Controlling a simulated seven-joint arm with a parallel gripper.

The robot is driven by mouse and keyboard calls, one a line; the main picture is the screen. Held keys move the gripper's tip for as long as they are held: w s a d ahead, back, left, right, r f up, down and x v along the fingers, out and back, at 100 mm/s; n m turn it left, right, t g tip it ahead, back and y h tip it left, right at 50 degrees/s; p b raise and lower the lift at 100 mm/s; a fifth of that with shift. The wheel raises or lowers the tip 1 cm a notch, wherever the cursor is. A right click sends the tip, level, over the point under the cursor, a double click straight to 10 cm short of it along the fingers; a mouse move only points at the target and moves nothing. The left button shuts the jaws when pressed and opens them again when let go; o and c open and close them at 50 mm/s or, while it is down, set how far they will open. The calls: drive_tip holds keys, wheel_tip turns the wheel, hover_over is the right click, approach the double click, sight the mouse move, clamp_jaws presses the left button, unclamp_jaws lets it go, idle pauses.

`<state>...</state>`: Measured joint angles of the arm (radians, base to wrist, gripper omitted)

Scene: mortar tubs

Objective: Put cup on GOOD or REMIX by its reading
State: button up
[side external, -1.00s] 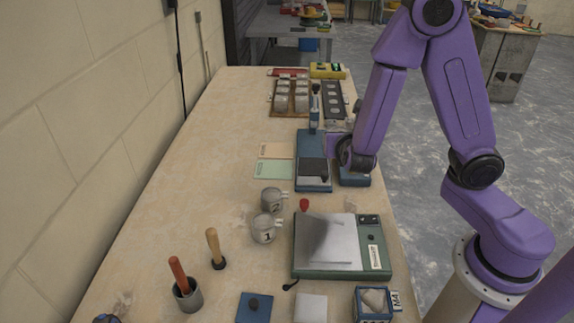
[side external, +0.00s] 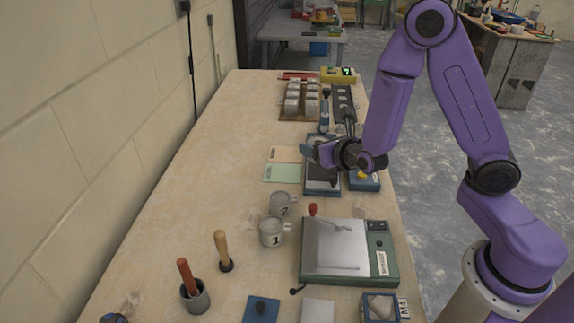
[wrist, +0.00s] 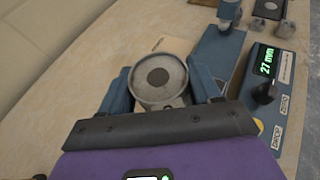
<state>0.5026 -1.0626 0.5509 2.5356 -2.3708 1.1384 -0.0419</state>
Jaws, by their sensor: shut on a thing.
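My gripper (wrist: 160,88) is shut on a grey cup (wrist: 147,99), with one blue finger on each side. The cup looks upright, and a dark round patch shows in its middle. In the side view my gripper (side external: 322,152) is over the blue stand beside the cards, and the held cup is hard to make out. A peach card (side external: 285,153) and a green card (side external: 281,174) lie left of it; their words are too small to read. A blue meter (wrist: 262,85) shows 27 mm in the wrist view. It also stands right of my gripper in the side view (side external: 367,184).
Grey cups marked 1 (side external: 270,234) and 2 (side external: 281,205) stand left of a green-based plate device (side external: 340,255). Two handled tools stand at front left, one in a pot (side external: 195,298). A tray of moulds (side external: 301,100) is at the back. The table's left middle is clear.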

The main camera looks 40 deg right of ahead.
drive_tip(key=a+x, duration=0.1)
drive_tip(key=x, duration=0.6)
hover_over(287, 173)
wheel_tip(287, 173, down, 6)
drive_tip(key=shift+s+f, duration=0.1)
drive_tip(key=shift+f, duration=1.6)
drive_tip(key=shift+f, duration=0.15)
drive_tip(key=o, duration=1.4)
